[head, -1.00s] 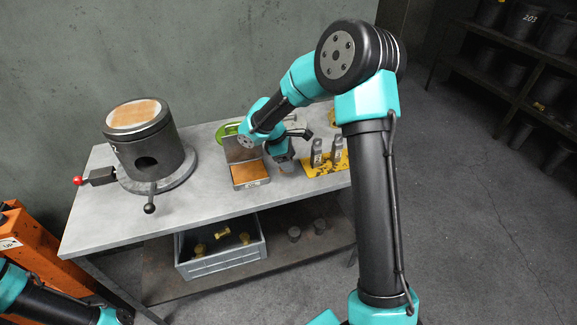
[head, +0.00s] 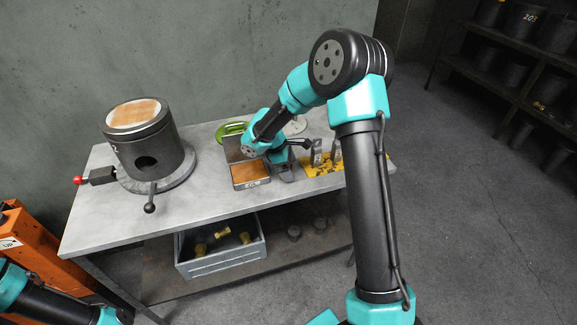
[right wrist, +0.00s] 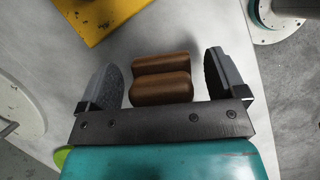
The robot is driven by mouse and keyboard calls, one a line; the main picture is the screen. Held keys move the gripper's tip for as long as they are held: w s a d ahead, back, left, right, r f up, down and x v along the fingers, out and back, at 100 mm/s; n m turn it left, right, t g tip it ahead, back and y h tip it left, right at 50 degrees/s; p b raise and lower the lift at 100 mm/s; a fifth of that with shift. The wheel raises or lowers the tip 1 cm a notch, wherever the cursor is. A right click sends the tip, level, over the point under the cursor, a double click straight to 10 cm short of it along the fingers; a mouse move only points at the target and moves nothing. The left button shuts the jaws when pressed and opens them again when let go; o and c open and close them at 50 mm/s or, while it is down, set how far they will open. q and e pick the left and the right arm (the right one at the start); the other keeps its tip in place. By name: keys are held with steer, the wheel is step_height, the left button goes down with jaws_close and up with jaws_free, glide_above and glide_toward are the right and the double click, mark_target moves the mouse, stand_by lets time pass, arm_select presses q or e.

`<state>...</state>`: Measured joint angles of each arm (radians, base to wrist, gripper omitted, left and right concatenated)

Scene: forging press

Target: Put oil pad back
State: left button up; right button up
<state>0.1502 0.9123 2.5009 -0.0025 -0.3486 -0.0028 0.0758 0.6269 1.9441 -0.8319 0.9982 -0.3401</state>
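My right gripper (head: 286,174) is low over the bench, just right of a metal tray (head: 252,184) with an orange-brown surface. In the right wrist view the gripper (right wrist: 166,75) is open, its two fingers wide apart. Between them is a brown, rounded, two-part block (right wrist: 161,87), with a gap on each side. It may be the oil pad; I cannot tell for sure. In the head view my gripper hides it. Of my left arm only a link shows at the lower left; its gripper is out of view.
A yellow plate (head: 318,170) with grey upright pieces stands right of my gripper. A green ring (head: 230,130) lies behind the tray. A dark cylinder (head: 148,150) with handles stands on the left. A grey crate (head: 222,262) sits on the lower shelf. The bench front left is clear.

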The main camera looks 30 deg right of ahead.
steer(key=v, duration=1.2)
steer(key=shift+r, duration=0.15)
steer(key=shift+c, duration=0.2)
stand_by(1.1)
